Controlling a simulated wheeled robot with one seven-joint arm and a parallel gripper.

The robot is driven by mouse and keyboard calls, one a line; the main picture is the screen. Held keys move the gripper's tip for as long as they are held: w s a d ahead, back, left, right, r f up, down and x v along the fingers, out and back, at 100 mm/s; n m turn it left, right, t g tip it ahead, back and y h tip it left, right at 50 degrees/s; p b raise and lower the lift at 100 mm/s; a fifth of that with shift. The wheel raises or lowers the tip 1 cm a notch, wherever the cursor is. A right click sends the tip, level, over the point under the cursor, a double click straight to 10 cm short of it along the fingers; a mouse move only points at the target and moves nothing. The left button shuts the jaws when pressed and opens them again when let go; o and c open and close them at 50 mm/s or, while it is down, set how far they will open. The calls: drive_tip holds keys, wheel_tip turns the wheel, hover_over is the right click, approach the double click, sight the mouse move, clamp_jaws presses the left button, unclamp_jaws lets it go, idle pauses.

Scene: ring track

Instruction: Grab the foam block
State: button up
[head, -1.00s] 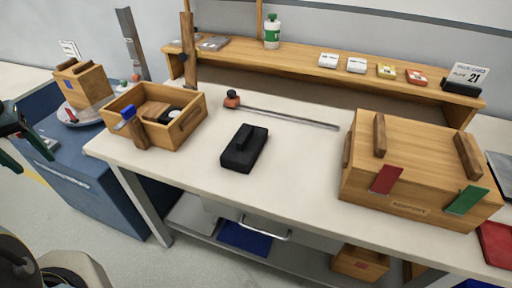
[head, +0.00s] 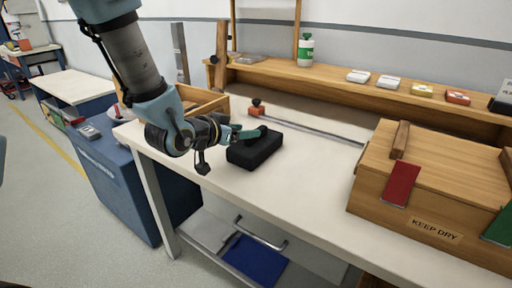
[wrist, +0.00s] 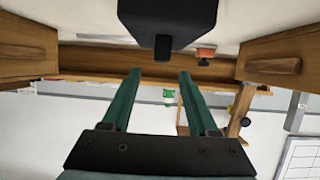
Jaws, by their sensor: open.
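The black foam block (head: 256,150) lies on the white bench top, left of the large wooden box. It has a narrower raised strip on top, now partly covered by my gripper. My gripper (head: 258,132) reaches in from the left, its green fingers at the top of the block. In the wrist view, the fingers (wrist: 158,72) are spread apart and empty. The block (wrist: 166,20) shows beyond the fingertips, at the top of the picture, not between them. The head view does not show whether the fingers touch it.
An open wooden tray (head: 207,100) stands behind my wrist. A metal rod with an orange end (head: 257,107) lies behind the block. The wooden box marked KEEP DRY (head: 430,190) stands at right. A wooden shelf (head: 340,85) runs along the back. The bench front is clear.

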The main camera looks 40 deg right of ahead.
sight(256, 142)
drive_tip(key=shift+p+x, duration=0.9)
drive_tip(key=shift+x, duration=2.35)
drive_tip(key=shift+a+f, duration=0.1)
drive_tip(key=shift+f, duration=0.1)
drive_tip(key=shift+c, duration=0.2)
clamp_jaws()
